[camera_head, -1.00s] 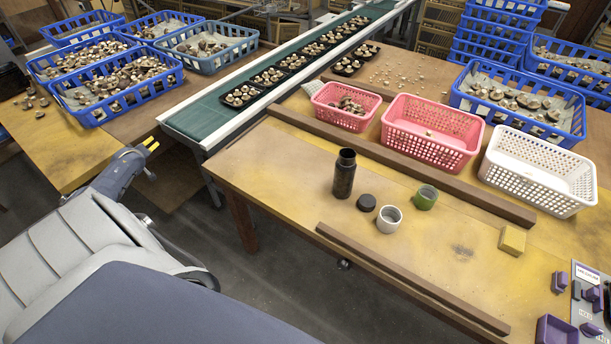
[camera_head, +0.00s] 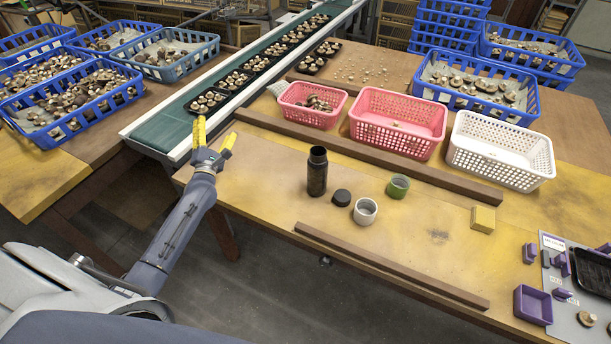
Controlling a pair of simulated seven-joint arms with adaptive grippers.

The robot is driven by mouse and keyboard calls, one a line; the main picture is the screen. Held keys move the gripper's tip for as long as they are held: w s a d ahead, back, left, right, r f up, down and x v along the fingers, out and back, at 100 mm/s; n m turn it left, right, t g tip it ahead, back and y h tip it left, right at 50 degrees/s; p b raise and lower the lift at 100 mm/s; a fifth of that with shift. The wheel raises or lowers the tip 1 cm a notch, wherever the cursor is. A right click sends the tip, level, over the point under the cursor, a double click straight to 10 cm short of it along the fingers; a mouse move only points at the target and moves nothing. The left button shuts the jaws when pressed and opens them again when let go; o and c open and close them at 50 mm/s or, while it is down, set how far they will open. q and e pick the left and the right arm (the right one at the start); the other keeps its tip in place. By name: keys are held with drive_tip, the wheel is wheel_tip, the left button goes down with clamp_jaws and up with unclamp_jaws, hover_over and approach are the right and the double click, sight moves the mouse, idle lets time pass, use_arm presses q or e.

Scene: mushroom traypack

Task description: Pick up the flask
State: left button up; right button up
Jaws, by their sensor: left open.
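The flask (camera_head: 317,172) is a dark, tall bottle with a narrower neck. It stands upright on the yellow wooden table, with a black round cap (camera_head: 341,197) beside it. My left gripper (camera_head: 214,137) has yellow fingertips spread apart, and nothing shows between them. It is over the left end of the table, near the conveyor's edge, to the left of the flask and clear of it. My right gripper is out of view.
A white cup (camera_head: 365,211) and a green cup (camera_head: 398,186) stand right of the flask. A wooden rail (camera_head: 390,264) lies in front, another (camera_head: 370,160) behind. Pink baskets (camera_head: 398,122) and a white basket (camera_head: 500,150) stand behind. Table between gripper and flask is clear.

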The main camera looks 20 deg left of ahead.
use_arm(q)
drive_tip(key=s+d+f+n+g+h, duration=0.15)
drive_tip(key=s+d+f, duration=0.25)
drive_tip(key=d, duration=0.7)
drive_tip(key=s+d+f+n+h, duration=0.1)
drive_tip(key=s+d+f+n, duration=0.3)
drive_tip(key=d, duration=0.7)
drive_tip(key=n+h, duration=0.2)
approach(315, 181)
drive_tip(key=s+g, duration=0.1)
drive_tip(key=s, duration=0.3)
drive_tip(key=shift+r, duration=0.1)
drive_tip(key=shift+w+d, duration=0.2)
drive_tip(key=shift+w, duration=0.1)
drive_tip(key=w, duration=0.5)
drive_tip(key=w+a, duration=0.1)
drive_tip(key=w, duration=0.5)
drive_tip(key=w+a, duration=0.1)
drive_tip(key=w, duration=0.4)
drive_tip(key=shift+w, duration=0.2)
drive_tip(key=shift+c, duration=0.2)
drive_tip(key=c, duration=1.5)
drive_tip(key=shift+c, duration=0.7)
drive_tip(key=shift+r, duration=0.2)
